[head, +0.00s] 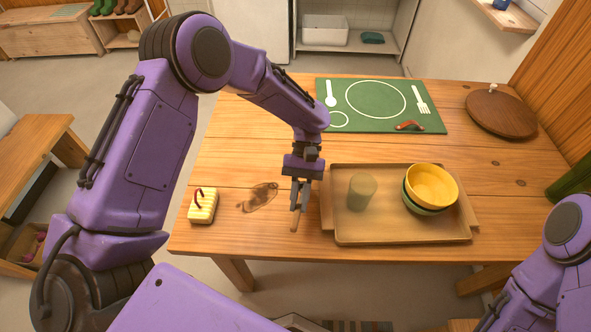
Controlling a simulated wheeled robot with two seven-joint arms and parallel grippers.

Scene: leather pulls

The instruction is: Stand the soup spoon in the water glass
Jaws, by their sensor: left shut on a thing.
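The water glass (361,192), a greenish see-through tumbler, stands upright on the left half of the tray (345,235). My left gripper (298,207) points down just left of the tray. It is shut on a thin tan piece (294,223), which looks like the soup spoon; only a short part shows below the fingers. The held piece is apart from the glass, to its left and nearer the front. My right arm shows at the lower right, but its gripper is out of view.
Stacked yellow and green bowls (431,186) fill the tray's right side. A striped yellow block (203,206) with a dark loop stands at left. A green place mat (345,120) with a red-brown pull (409,126) and a round wooden lid (501,113) lie behind.

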